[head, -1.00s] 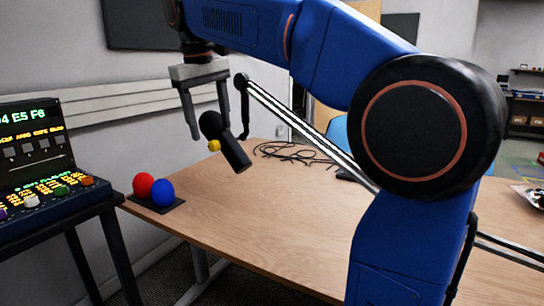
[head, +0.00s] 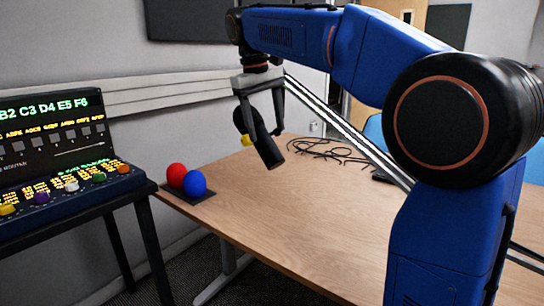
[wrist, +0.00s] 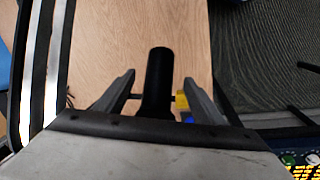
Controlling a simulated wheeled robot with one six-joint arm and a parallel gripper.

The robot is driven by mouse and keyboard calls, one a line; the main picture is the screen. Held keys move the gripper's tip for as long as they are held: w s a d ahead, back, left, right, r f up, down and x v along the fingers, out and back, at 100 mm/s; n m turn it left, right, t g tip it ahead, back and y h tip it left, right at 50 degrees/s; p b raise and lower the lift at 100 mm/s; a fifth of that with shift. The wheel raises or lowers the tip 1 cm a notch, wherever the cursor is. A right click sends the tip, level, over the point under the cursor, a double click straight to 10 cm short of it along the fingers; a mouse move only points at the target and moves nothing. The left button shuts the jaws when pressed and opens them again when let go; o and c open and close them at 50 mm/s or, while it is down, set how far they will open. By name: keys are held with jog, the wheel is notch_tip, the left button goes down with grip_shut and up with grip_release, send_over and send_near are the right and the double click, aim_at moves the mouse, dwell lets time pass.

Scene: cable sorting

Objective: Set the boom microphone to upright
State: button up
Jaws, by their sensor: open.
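The boom microphone (head: 267,150) is a black cylinder with a round dark head and a yellow knob (head: 247,141) at its side. It hangs tilted above the table, head to the upper left, body end to the lower right. A striped boom arm (head: 340,122) runs beside it. My gripper (head: 266,130) points down over the microphone, jaws open. In the wrist view the microphone (wrist: 158,75) stands between my fingers (wrist: 160,84) with gaps on both sides; the yellow knob (wrist: 181,101) is by the right finger. The fingers partly hide the microphone in the head view.
The wooden table (head: 300,225) is mostly clear. Red (head: 176,175) and blue (head: 195,183) balls sit on a dark base at its left corner. Loose black cables (head: 325,150) lie behind. A lit control console (head: 60,165) stands on a dark stand at left.

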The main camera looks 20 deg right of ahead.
aim_at(271, 156)
jog(key=f, duration=0.3)
jog(key=d+f, duration=0.1)
jog(key=f, duration=0.5)
jog(key=shift+w+d+f, duration=0.2)
jog(key=shift+d, duration=0.15)
jog(key=c, duration=1.5)
